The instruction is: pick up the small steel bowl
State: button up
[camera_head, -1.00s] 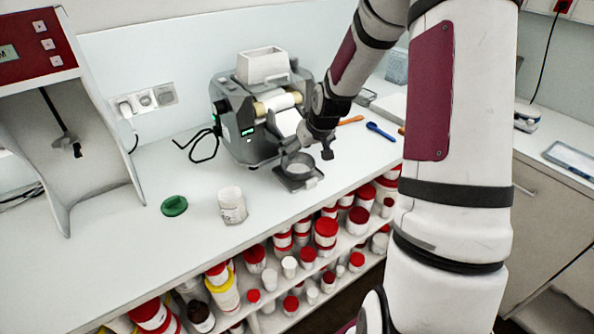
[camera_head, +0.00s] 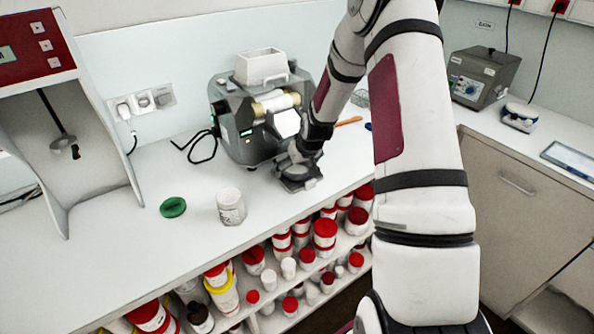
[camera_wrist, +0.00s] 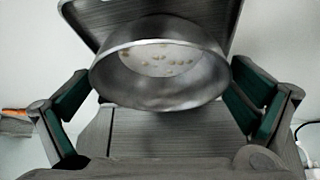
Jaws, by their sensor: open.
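The small steel bowl (camera_wrist: 160,95) fills the middle of the wrist view, its open mouth facing the camera, with some pale spots showing inside. In the head view my gripper mostly hides the bowl. My gripper (camera_wrist: 160,74) is open, with one green-padded finger on each side of the bowl. In the wrist view small gaps seem to show between the pads and the bowl wall; contact is hard to tell.
An orange tool (camera_head: 348,121) lies right of my wrist. Shelves below hold several red-capped jars. The counter's front left is clear.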

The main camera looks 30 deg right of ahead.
jog(key=c, duration=1)
jog(key=shift+c, duration=0.2)
jog(key=shift+r, duration=0.1)
